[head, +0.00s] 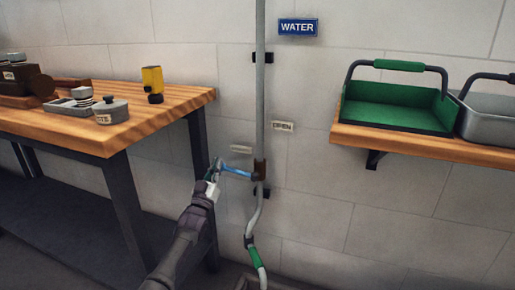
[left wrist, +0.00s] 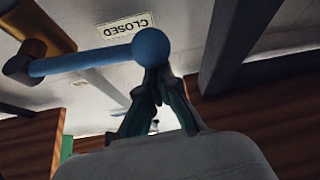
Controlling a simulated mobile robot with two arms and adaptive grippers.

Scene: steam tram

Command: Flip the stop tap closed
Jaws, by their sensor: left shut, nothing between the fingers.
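The stop tap is a brown valve body (head: 260,169) on the grey vertical pipe. Its blue lever (head: 237,173) points left from the valve, nearly level. In the left wrist view the lever (left wrist: 90,61) ends in a round blue knob (left wrist: 151,47). My left gripper (head: 213,172) is shut and empty at the knob end of the lever. Its fingertips (left wrist: 157,78) overlap the knob's lower edge; I cannot tell if they touch. A CLOSED plate (left wrist: 125,27) is on the wall near the lever. An OPEN plate (head: 283,126) is right of the pipe. My right gripper is not in view.
A wooden workbench (head: 170,103) with a yellow block (head: 152,84) and metal pieces stands left of my left arm. A wall shelf (head: 420,143) at right holds a green tray (head: 400,106) and a grey tray (head: 490,117). A WATER sign (head: 298,27) hangs above.

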